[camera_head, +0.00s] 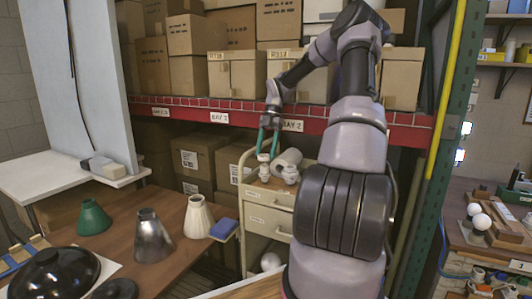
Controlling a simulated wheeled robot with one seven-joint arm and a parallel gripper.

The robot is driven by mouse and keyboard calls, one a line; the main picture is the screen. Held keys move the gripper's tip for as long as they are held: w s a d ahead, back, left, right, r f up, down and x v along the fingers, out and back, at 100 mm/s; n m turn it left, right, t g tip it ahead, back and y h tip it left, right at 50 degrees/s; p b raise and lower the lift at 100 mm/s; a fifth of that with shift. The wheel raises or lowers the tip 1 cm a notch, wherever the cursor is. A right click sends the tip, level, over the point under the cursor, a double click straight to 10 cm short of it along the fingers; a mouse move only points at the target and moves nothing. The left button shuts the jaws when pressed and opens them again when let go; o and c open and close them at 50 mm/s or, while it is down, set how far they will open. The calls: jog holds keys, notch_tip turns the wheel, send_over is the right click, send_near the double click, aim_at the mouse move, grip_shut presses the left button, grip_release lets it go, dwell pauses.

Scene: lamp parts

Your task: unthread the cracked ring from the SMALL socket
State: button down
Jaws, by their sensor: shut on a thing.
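My gripper (267,154) has two teal fingers and points down over the top of a small cream drawer cabinet (261,193). The fingers are closed around the upper end of a small white upright part, which looks like the ring (263,157) on top of a socket (264,173). No crack can be made out at this size. A second small white socket-like part (290,174) stands just to the right. Which socket is the small one is hard to tell from size here.
Left of the cabinet, a brown table (175,262) holds a green shade (93,217), a metal shade (152,238), a cream shade (198,217) and a black dome (52,274). A red-edged shelf (180,108) with cardboard boxes (237,75) stands behind. A green post (437,150) rises at right.

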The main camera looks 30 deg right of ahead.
jog(key=shift+r, duration=0.1)
notch_tip(320, 180, up, 4)
jog(key=shift+f, duration=0.1)
dwell(0.4)
